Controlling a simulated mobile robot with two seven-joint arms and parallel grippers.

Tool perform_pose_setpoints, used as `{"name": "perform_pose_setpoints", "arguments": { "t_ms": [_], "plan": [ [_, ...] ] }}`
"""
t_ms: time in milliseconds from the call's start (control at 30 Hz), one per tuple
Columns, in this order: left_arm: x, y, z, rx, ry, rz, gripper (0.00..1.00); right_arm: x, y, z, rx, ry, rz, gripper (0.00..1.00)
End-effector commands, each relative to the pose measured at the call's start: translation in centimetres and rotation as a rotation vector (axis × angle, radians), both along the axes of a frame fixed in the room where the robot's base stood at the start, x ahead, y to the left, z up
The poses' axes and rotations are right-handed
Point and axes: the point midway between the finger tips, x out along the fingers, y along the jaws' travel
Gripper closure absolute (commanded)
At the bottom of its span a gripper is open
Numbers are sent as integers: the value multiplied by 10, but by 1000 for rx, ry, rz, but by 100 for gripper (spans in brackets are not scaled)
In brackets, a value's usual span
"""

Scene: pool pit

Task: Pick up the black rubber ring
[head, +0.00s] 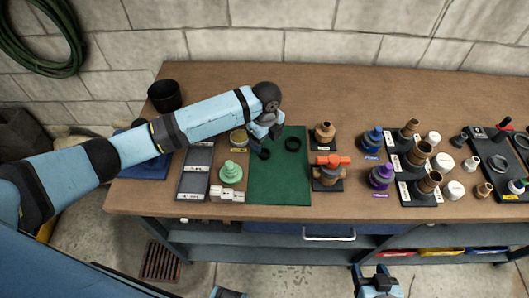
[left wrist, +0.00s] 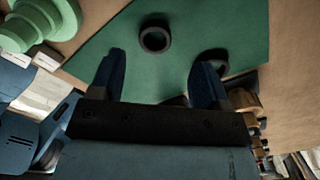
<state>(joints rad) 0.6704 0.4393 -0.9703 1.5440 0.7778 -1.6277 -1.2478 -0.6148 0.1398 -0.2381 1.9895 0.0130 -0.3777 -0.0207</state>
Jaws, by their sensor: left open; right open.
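Two black rings lie on a green mat (head: 279,185). The smaller, thick-walled ring (head: 264,154) is on the left, and the wider, thinner ring (head: 292,144) is to its right. In the left wrist view the thick ring (left wrist: 155,39) lies beyond the gap between my fingertips, and the wider ring (left wrist: 220,67) is partly hidden behind the right-hand finger. My left gripper (head: 266,138) is open and empty above the mat, close to the thick ring. It also shows in the left wrist view (left wrist: 160,65). My right gripper (head: 375,270) is open at the bottom, in front of the bench.
A green stepped piece (head: 231,172) and white blocks (head: 227,194) stand left of the mat. A brown valve with an orange handle (head: 328,172) and a brass fitting (head: 324,132) stand right. A black cup (head: 165,96) is at the back left. The mat's front is clear.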

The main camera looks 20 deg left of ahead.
Motion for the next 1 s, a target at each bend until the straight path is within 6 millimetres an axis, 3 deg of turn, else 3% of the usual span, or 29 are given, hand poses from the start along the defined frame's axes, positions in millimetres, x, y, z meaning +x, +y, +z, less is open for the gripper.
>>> {"name": "perform_pose_setpoints", "arguments": {
  "t_ms": [333,633,867,1000],
  "plan": [
    [-6,1,-45,0,2,0,30,3,-2,14,0,-11,-4,42],
    [-6,2,-51,1,0,-1,30,2,-2,11,-1,-6,-4,42],
    [-6,2,-50,0,0,-1,83,1,-2,8,-2,-1,-3,42],
    [-6,2,-50,0,0,-1,83,1,-2,8,-2,-1,-3,42]
  ]
}}
